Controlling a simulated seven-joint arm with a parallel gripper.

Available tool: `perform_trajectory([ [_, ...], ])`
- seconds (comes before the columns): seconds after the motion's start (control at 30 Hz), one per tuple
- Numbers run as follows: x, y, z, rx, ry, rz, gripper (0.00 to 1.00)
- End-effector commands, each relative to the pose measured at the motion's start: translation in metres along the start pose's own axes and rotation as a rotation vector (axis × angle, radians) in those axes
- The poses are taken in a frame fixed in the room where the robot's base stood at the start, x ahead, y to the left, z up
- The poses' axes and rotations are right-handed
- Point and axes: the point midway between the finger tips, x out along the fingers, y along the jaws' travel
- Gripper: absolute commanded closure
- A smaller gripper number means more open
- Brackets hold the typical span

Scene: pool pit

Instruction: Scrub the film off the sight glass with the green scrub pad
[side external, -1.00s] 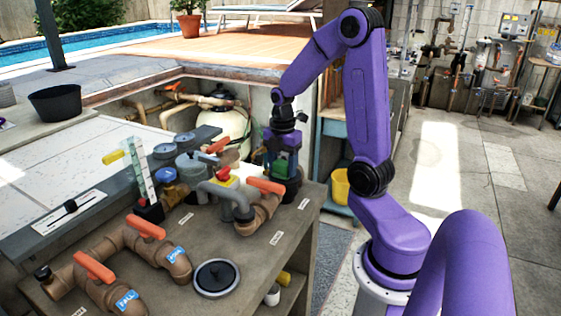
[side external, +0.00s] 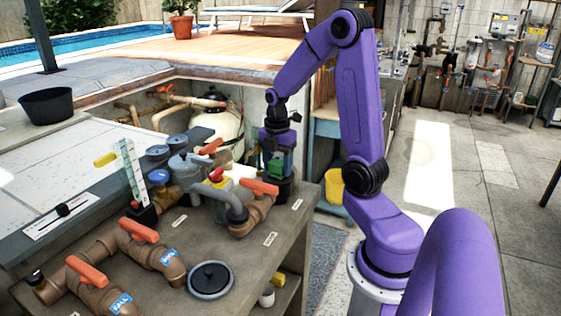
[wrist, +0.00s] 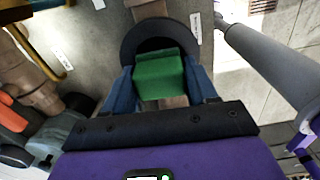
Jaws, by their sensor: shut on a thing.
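My gripper (wrist: 163,88) is shut on the green scrub pad (wrist: 160,72), a block held between its two blue fingers in the wrist view. In the side external view the pad (side external: 275,169) shows as a small green patch at my gripper (side external: 277,172), at the far right corner of the bench. A dark round fitting (wrist: 128,48) with a black rim lies just under and beyond the pad. It shows as a short black cylinder (side external: 283,190) in the side external view. It is probably the sight glass housing. The pad and fingers hide its face, so I cannot tell the film or contact.
Brown pipes with orange handles (side external: 138,229) and a grey bent pipe (side external: 232,203) stand on the bench (side external: 240,270) left of my gripper. A black round lid (side external: 210,279) lies near the front. A yellow bucket (side external: 333,186) stands behind the bench's right end.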

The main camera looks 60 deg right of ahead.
Motion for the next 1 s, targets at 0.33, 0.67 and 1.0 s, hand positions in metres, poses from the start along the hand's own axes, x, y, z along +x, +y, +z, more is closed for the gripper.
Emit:
perform_trajectory([
  [0.33, -0.004, -0.001, -0.026, -0.002, 0.001, 0.0, 0.72],
  [0.67, -0.045, -0.001, -0.025, -0.001, 0.0, 0.003, 0.72],
  [1.0, -0.075, -0.001, -0.025, -0.002, 0.0, 0.003, 0.72],
])
